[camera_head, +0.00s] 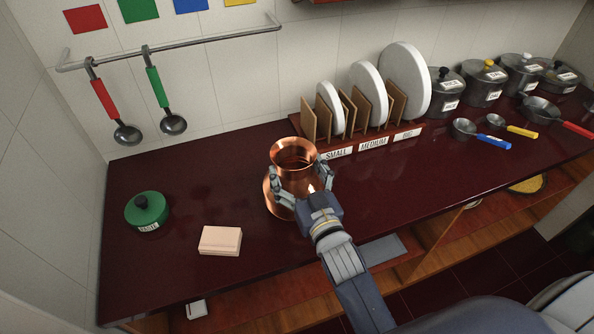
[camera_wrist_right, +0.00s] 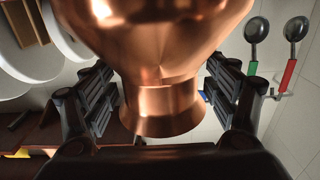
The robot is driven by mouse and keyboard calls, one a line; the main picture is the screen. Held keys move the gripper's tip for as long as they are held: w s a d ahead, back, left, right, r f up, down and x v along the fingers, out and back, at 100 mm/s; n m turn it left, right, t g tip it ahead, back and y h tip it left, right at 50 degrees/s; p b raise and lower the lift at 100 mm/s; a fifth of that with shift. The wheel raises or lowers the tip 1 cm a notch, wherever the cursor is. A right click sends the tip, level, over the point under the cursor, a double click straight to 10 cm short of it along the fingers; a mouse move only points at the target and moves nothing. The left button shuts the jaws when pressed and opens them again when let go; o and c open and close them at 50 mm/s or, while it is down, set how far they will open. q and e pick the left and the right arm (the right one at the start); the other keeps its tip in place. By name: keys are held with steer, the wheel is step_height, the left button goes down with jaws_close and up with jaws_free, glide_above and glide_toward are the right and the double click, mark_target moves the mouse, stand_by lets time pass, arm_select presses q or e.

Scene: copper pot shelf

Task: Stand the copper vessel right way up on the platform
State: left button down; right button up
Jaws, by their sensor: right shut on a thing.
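The copper vessel (camera_head: 292,155) is at the middle of the dark red counter in the head view, with its open mouth facing up and its wider body below. In the right wrist view, which is upside down, its flared neck (camera_wrist_right: 165,105) lies between the fingers and its wide body (camera_wrist_right: 160,40) fills the top. My right gripper (camera_head: 303,190) is shut on the vessel around its neck. The vessel's underside is hidden, so I cannot tell whether it touches the counter. No clearly recognisable platform shows; a pale block (camera_head: 220,240) lies left of the vessel. My left gripper is out of view.
A green lidded pot (camera_head: 147,210) stands at left. A plate rack (camera_head: 360,140) is close behind the vessel at right. Labelled pots (camera_head: 483,83) and small pans (camera_head: 480,133) are farther right. Ladles (camera_head: 127,134) hang from a wall rail. The counter's left part is mostly clear.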

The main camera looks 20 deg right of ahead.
steer(key=shift+f+b, duration=0.3)
stand_by(0.5)
steer(key=o, duration=1.8)
steer(key=shift+c, duration=0.2)
steer(key=shift+f, duration=0.2)
steer(key=shift+r, duration=0.15)
steer(key=shift+s, duration=0.15)
